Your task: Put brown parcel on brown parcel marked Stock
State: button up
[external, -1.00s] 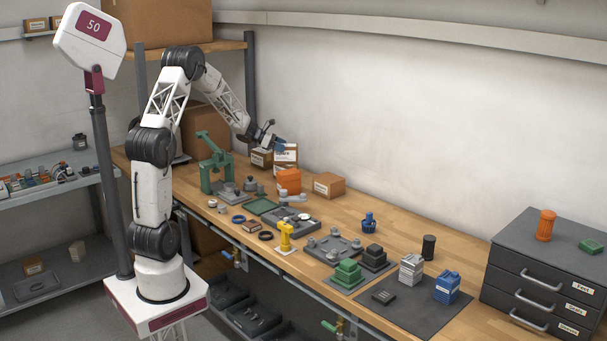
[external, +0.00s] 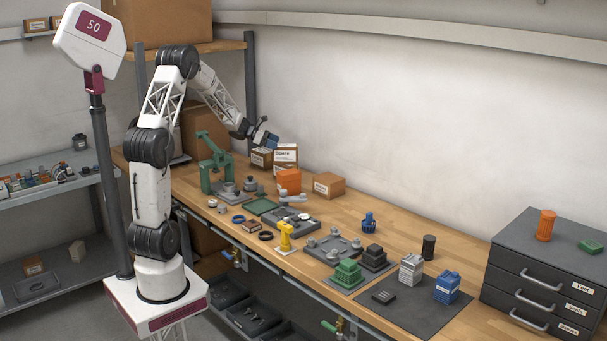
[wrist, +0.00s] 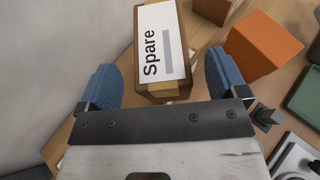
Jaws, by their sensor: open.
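My gripper (external: 268,141) is open and empty at the back left of the bench, above a group of brown parcels. In the wrist view its blue fingers (wrist: 163,84) are spread on either side of a brown parcel labelled Spare (wrist: 163,88). In the external view the Spare parcel (external: 285,154) sits on top of another brown parcel (external: 278,171). A further brown parcel (external: 261,158) stands just left of it, and one more (external: 328,186) stands apart to the right. Their labels are too small to read, so I cannot tell which is marked Stock.
An orange block (external: 289,181) stands close in front of the parcels. A green press (external: 213,165) is to the left. Grey fixtures (external: 291,221) and a yellow part (external: 286,236) lie nearer the front. The wall runs close behind the parcels.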

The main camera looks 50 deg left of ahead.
jog(key=v, duration=0.8)
jog(key=shift+r, duration=0.1)
dwell(0.7)
jog(key=s+d+r+m+g+y, duration=0.1)
jog(key=s+d+r+m+g, duration=0.2)
jog(key=s+d+m, duration=0.6)
jog(key=s+d+r+m+g+y, duration=0.1)
jog(key=s+d+r+m+g, duration=0.2)
jog(key=s+d, duration=0.75)
jog(key=s+d+m+y, duration=0.3)
jog(key=s+d+m, duration=0.2)
jog(key=s, duration=0.6)
jog(key=s+d+f+m+g+y, duration=0.1)
jog(key=s+d+m+y, duration=0.3)
jog(key=s+m, duration=0.6)
jog(key=shift+s+d+y, duration=0.3)
jog(key=shift+s+d, duration=0.5)
